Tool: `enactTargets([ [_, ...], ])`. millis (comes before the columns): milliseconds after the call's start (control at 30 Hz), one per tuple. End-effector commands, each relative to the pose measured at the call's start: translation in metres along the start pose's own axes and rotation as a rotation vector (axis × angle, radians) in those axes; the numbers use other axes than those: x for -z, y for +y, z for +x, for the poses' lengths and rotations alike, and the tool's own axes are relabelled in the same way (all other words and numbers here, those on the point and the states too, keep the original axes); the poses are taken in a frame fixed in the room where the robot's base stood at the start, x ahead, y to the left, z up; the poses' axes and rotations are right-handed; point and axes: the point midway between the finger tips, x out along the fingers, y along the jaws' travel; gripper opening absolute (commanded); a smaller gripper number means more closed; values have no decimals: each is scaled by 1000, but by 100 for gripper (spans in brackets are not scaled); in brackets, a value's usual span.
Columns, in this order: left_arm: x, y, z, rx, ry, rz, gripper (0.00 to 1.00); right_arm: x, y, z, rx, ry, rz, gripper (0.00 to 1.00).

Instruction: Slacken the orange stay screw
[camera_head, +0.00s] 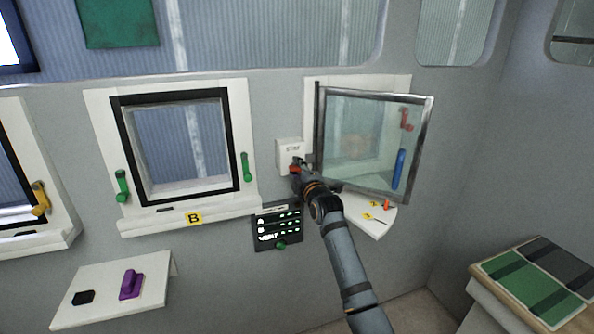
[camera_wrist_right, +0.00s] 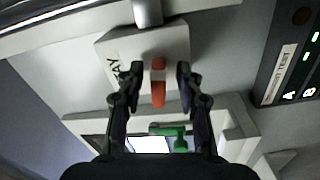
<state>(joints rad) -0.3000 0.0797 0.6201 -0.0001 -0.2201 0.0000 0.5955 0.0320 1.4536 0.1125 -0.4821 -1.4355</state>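My right gripper (camera_wrist_right: 157,76) is open, with one dark finger on each side of the screw and a visible gap on both sides. In the head view the white box (camera_head: 289,148) is on the wall, left of the open glass pane (camera_head: 365,135); my right gripper (camera_head: 300,168) is in front of its lower part and hides most of the screw. My left gripper is in neither view.
The open pane with its dark frame stands just right of my right arm. A white quadrant plate (camera_head: 372,222) with yellow labels and a small orange piece (camera_head: 386,203) lies below it. A dark panel (camera_head: 277,238) is below the box. Closed window B (camera_head: 178,148) is left.

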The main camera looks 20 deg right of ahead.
Motion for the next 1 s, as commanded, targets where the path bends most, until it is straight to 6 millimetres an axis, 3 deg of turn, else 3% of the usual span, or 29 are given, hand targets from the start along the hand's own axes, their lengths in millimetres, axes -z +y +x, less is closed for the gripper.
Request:
enactTargets([
  [133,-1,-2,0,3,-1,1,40,0,0,-5,-2,0,0,36],
  [233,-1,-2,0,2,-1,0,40,0,0,-19,-1,0,-1,36],
  [500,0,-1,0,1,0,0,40,-1,-1,-84,0,-1,-2,36],
  [633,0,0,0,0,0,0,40,-1,-1,-106,0,-1,-2,36],
  [800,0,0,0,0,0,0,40,0,-1,-119,1,0,0,36],
  [1000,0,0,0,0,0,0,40,0,0,-120,1,0,0,36],
])
